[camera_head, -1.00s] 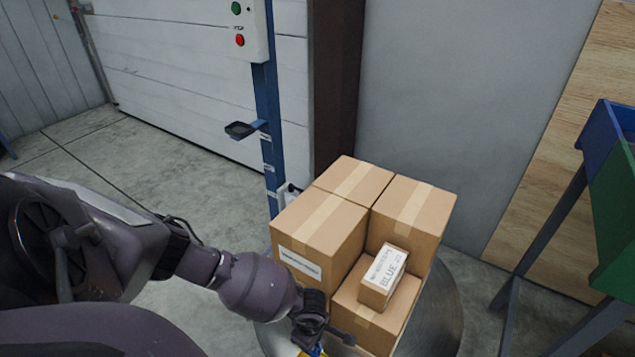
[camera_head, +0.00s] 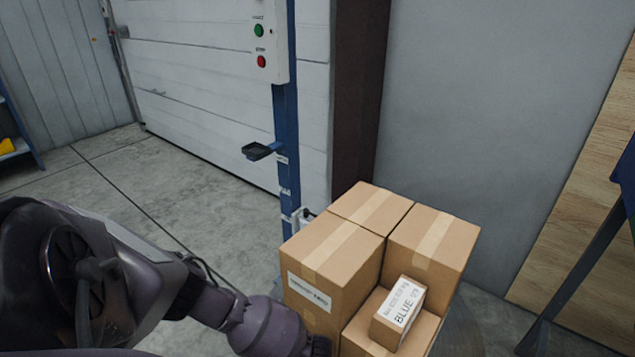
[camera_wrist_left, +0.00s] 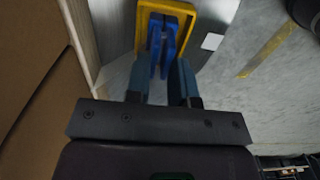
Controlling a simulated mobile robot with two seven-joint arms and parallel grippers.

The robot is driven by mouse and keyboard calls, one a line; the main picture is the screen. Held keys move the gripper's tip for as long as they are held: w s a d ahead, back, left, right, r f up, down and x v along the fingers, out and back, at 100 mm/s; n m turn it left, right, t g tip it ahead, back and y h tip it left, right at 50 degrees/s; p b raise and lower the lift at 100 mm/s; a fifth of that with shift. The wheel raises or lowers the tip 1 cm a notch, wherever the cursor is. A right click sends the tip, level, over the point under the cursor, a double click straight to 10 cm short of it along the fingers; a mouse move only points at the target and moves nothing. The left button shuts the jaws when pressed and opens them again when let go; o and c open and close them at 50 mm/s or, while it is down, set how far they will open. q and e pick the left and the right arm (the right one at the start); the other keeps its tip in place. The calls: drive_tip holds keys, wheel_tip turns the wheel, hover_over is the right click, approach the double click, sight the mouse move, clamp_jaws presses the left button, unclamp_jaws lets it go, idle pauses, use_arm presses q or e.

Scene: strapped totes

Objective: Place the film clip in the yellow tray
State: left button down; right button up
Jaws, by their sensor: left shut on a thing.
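In the left wrist view my left gripper (camera_wrist_left: 160,75) is shut on a blue film clip (camera_wrist_left: 157,48). A yellow rim (camera_wrist_left: 187,22), which looks like the edge of the yellow tray, shows just beyond the fingertips. The clip overlaps this yellow rim in the picture; I cannot tell whether it touches the tray or is above it. In the head view my left arm reaches to the lower edge beside the boxes, and its fingers are out of frame. My right gripper is not in view.
The floor (camera_head: 175,165) at left is open.

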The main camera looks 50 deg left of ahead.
use_arm(q)
drive_tip(key=c, duration=1)
unclamp_jaws()
drive_tip(key=shift+f, duration=0.1)
